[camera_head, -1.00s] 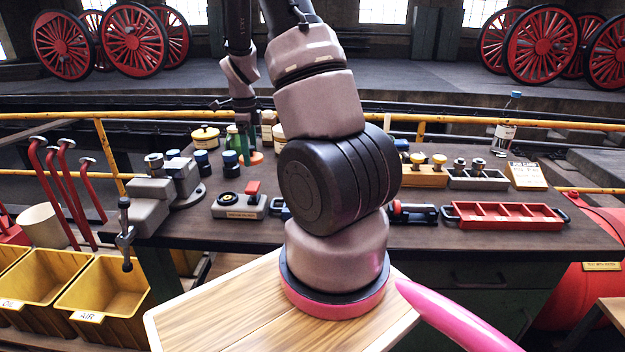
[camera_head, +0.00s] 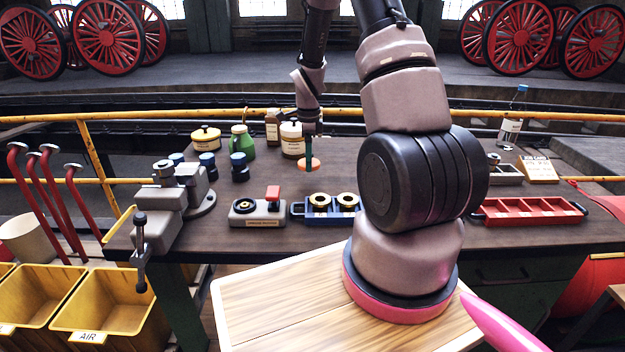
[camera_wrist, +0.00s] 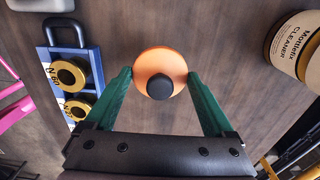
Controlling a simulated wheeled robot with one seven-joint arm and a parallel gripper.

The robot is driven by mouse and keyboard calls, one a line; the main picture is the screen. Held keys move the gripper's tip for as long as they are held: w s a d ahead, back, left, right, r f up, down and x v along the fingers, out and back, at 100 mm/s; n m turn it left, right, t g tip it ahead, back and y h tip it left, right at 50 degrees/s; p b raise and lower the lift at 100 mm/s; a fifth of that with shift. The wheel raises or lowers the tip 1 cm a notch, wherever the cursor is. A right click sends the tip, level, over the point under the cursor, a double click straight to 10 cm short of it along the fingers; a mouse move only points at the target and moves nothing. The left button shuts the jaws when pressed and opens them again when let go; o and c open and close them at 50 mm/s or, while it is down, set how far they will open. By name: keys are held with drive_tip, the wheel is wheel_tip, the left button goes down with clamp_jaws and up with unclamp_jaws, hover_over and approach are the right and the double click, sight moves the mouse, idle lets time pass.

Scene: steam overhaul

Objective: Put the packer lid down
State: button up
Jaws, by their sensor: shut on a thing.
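The packer lid looks like an orange disc with a black knob (camera_wrist: 160,80). My gripper (camera_wrist: 160,76) is shut on it, with one green finger on each side of the disc. In the head view the orange lid (camera_head: 309,165) shows at the tip of my gripper (camera_head: 309,152), over the back middle of the dark workbench (camera_head: 340,180). The lid looks roughly level. I cannot tell whether its underside touches the bench top or hangs a little above it.
A blue tray with brass rings (camera_head: 327,207) stands in front of the lid. A cleaner jar (camera_head: 292,140), a green bottle (camera_head: 241,141) and dark blue-capped pots (camera_head: 239,166) are behind and left. A red tray (camera_head: 528,211) lies right. Bare bench surrounds the lid.

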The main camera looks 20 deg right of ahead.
sight(309, 185)
drive_tip(key=shift+f, duration=3.35)
drive_tip(key=o, duration=1.1)
drive_tip(key=shift+f, duration=0.15)
drive_tip(key=shift+c, duration=0.2)
wheel_tip(309, 185, up, 12)
drive_tip(key=shift+a+r, duration=0.1)
drive_tip(key=shift+r, duration=0.1)
drive_tip(key=s+a+r+n+t, duration=0.2)
drive_tip(key=s+r+n, duration=0.25)
drive_tip(key=r, duration=0.55)
drive_tip(key=s+a+r+n+t, duration=0.25)
drive_tip(key=s+r+n, duration=0.2)
drive_tip(key=r, duration=0.55)
drive_tip(key=s+a+r+n+t+y, duration=0.1)
drive_tip(key=s+r+n, duration=0.3)
drive_tip(key=s, duration=0.4)
drive_tip(key=s+a+r+n+t+y, duration=0.1)
drive_tip(key=s+a+r+n, duration=0.2)
drive_tip(key=s+r+n, duration=0.2)
drive_tip(key=s, duration=0.2)
drive_tip(key=shift+s+n+t, duration=0.3)
drive_tip(key=shift+s+t, duration=0.05)
drive_tip(key=shift+s, duration=0.05)
